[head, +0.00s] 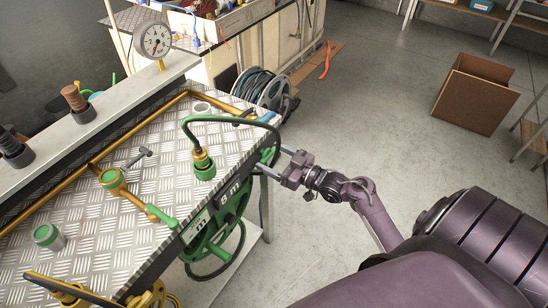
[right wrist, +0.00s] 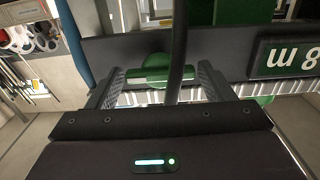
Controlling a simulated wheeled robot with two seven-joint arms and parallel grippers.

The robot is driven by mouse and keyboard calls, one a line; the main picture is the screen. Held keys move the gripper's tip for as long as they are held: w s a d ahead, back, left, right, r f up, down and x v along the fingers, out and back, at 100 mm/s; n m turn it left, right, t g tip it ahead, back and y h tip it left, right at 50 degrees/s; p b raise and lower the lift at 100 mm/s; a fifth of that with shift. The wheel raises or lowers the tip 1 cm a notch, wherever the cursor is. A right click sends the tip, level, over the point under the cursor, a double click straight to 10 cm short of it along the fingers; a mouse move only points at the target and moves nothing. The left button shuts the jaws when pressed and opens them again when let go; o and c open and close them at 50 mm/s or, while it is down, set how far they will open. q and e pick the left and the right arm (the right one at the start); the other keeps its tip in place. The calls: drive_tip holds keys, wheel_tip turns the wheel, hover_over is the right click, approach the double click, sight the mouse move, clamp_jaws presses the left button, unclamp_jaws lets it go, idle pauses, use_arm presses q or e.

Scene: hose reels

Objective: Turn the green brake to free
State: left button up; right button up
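A green hose reel (head: 215,228) hangs on the front edge of the ribbed metal bench, with an "8 m" label. A green knob (right wrist: 160,70), which looks like the brake, shows in the right wrist view between the fingers of my right gripper (right wrist: 160,84). The fingers are apart on either side of it, and I see no clear contact. A dark hose crosses in front of the knob. In the head view my right gripper (head: 281,161) is at the reel's right end, where the knob is largely hidden. My left gripper is out of view.
A green-collared hose end (head: 203,164) stands on the bench, and its hose loops over the edge near my gripper. A yellow pipe with a green lever (head: 161,216) runs across the bench. A grey hose reel (head: 262,88) and a cardboard box (head: 475,95) stand on the floor.

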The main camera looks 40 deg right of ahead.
drive_tip(key=c, duration=0.6)
drive_tip(key=shift+f+n, duration=0.1)
drive_tip(key=shift+n, duration=0.3)
drive_tip(key=n+b, duration=0.5)
drive_tip(key=n, duration=1.2)
